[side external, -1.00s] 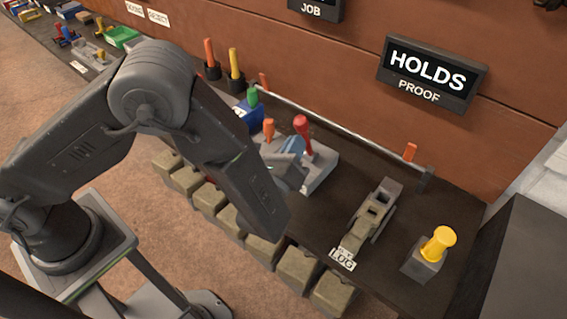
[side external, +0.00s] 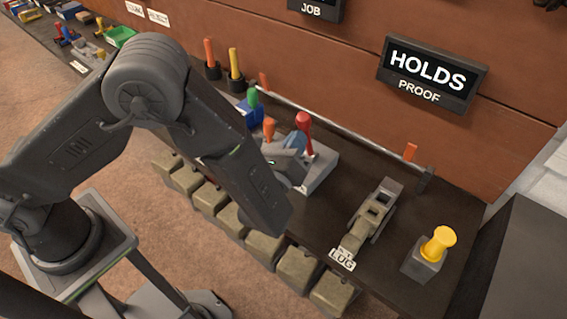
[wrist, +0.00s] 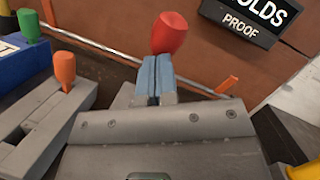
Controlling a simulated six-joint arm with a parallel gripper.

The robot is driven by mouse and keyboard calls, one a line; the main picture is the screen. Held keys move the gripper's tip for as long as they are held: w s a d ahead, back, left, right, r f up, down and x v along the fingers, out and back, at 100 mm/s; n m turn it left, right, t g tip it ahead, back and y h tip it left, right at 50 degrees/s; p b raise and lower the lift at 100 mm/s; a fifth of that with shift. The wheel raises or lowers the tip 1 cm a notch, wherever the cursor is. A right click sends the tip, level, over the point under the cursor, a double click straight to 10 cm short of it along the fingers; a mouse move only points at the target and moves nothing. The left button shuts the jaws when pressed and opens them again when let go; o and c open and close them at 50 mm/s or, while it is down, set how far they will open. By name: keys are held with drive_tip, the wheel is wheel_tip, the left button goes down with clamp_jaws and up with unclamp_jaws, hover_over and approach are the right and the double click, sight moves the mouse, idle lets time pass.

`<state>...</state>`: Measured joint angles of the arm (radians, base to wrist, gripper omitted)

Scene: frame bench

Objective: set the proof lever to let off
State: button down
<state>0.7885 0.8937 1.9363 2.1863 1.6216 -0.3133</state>
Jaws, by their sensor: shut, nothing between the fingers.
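A lever with a red knob (side external: 303,121) stands up from a grey base (side external: 322,170) on the dark bench. No label in view names it as the proof lever. My gripper (side external: 295,143) is shut and empty, close beside this lever on its near side. In the wrist view the blue-padded fingers (wrist: 156,80) are together, and the red knob (wrist: 170,33) shows just beyond their tips. I cannot tell whether they touch the lever. A wall sign (side external: 428,74) reads HOLDS, with PROOF below it.
An orange-knobbed lever (side external: 269,129) and a green-knobbed one (side external: 253,97) stand to the left. A thin rail (side external: 350,140) runs behind. A grey fixture (side external: 370,217) labelled LUG and a yellow knob (side external: 439,243) on a block stand right. Several tan boxes (side external: 265,247) line the front edge.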

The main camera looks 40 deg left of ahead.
sight(303, 127)
drive_tip(key=shift+w+r, duration=0.45)
drive_tip(key=shift+r, duration=0.3)
drive_tip(key=shift+w+r, duration=0.45)
drive_tip(key=shift+r, duration=0.25)
idle(1.6)
idle(0.5)
drive_tip(key=shift+s+a+f, duration=0.1)
drive_tip(key=shift+s+f, duration=1.15)
drive_tip(key=shift+f, duration=0.7)
drive_tip(key=shift+s+a+f, duration=0.1)
drive_tip(key=shift+s+f, duration=1.1)
drive_tip(key=shift+f, duration=0.7)
drive_tip(key=shift+s+a+f, duration=0.1)
drive_tip(key=shift+s+f, duration=1.15)
drive_tip(key=shift+f, duration=0.7)
drive_tip(key=shift+s+f, duration=0.45)
drive_tip(key=shift+f, duration=0.25)
drive_tip(key=shift+s+f, duration=0.45)
drive_tip(key=shift+f, duration=0.25)
drive_tip(key=shift+s+f, duration=0.45)
drive_tip(key=shift+f, duration=0.25)
